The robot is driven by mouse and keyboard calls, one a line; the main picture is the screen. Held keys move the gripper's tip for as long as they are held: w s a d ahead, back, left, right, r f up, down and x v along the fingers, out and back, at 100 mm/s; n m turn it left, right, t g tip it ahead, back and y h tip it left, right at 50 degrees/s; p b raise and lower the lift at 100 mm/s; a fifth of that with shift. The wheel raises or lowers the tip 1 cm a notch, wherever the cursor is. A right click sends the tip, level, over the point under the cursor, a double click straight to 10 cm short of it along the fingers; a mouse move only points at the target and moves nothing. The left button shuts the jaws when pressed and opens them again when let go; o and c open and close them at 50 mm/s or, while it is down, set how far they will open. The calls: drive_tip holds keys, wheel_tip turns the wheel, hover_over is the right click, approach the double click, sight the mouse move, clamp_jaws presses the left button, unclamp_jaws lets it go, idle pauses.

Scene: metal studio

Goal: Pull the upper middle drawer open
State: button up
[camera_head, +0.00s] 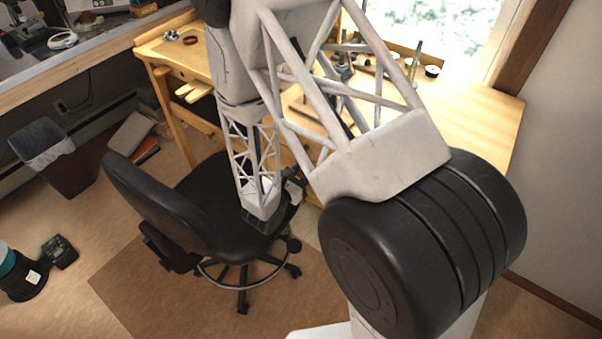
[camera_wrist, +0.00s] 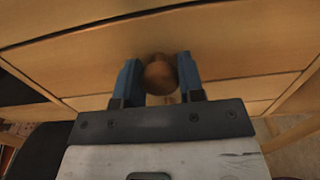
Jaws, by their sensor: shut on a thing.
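In the wrist view, a round brown wooden knob (camera_wrist: 160,76) sits between the two blue fingers of my gripper (camera_wrist: 159,78). The fingers are shut on the knob from both sides. The knob is on a light wooden drawer front (camera_wrist: 90,62) with dark seams above and below it. In the head view, my arm covers the drawers under the wooden workbench (camera_head: 478,112), and the drawer fronts are mostly hidden. I cannot tell from these views how far the drawer stands out.
A black swivel chair (camera_head: 155,205) stands close in front of the bench, beside my arm. A waste bin (camera_head: 62,165) is at the left. Small tools and tins lie on the bench top. The floor at the front is mostly clear.

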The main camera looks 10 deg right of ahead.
clamp_jaws()
drive_tip(key=v, duration=0.8)
drive_tip(key=shift+a, duration=0.15)
drive_tip(key=shift+s, duration=0.1)
drive_tip(key=o, duration=1)
unclamp_jaws()
drive_tip(key=shift+r, duration=0.25)
drive_tip(key=s+d+r, duration=0.1)
drive_tip(key=s, duration=0.4)
drive_tip(key=s+d+r, duration=0.1)
drive_tip(key=s+r, duration=0.1)
drive_tip(key=s, duration=0.3)
drive_tip(key=s+d+r, duration=0.1)
drive_tip(key=s+d, duration=0.1)
drive_tip(key=s, duration=0.3)
drive_tip(key=shift+s+r, duration=0.3)
